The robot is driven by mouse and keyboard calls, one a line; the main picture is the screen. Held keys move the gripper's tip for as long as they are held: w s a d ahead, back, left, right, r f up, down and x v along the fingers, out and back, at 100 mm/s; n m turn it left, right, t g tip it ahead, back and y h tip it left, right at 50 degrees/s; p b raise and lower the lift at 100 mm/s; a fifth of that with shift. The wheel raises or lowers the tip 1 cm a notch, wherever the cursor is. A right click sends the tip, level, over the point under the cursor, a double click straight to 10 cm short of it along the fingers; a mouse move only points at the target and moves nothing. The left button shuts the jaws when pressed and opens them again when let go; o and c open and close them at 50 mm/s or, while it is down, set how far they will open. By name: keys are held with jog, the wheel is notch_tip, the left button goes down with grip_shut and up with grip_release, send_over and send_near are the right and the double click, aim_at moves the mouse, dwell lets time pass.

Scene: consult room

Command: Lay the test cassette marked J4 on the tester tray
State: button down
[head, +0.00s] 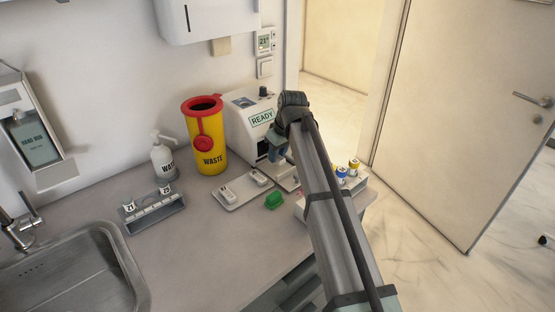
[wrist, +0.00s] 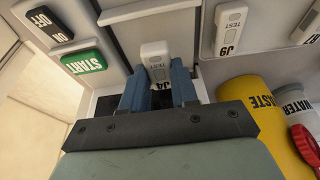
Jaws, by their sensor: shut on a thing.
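My gripper (wrist: 160,80) is shut on a white test cassette (wrist: 155,50) marked J4, its blue fingers on either side. In the head view my gripper (head: 280,157) is in front of the white tester (head: 243,125), whose sign reads READY. The tester tray (head: 289,184) appears as a pale ledge low in front of the tester, partly hidden by my arm. I cannot tell whether the cassette touches it. The cassette is not clear in the head view.
A grey tray (head: 229,205) with two cassettes lies left, one marked J9 (wrist: 230,30). A green object (head: 273,201) is in front. The yellow waste bin (head: 205,145) stands left of the tester, capped vials (head: 347,172) right.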

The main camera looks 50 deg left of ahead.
jog(key=shift+f, duration=1.25)
jog(key=shift+f, duration=0.15)
jog(key=c, duration=0.9)
grip_release()
jog(key=shift+o, duration=0.2)
jog(key=v, duration=1.2)
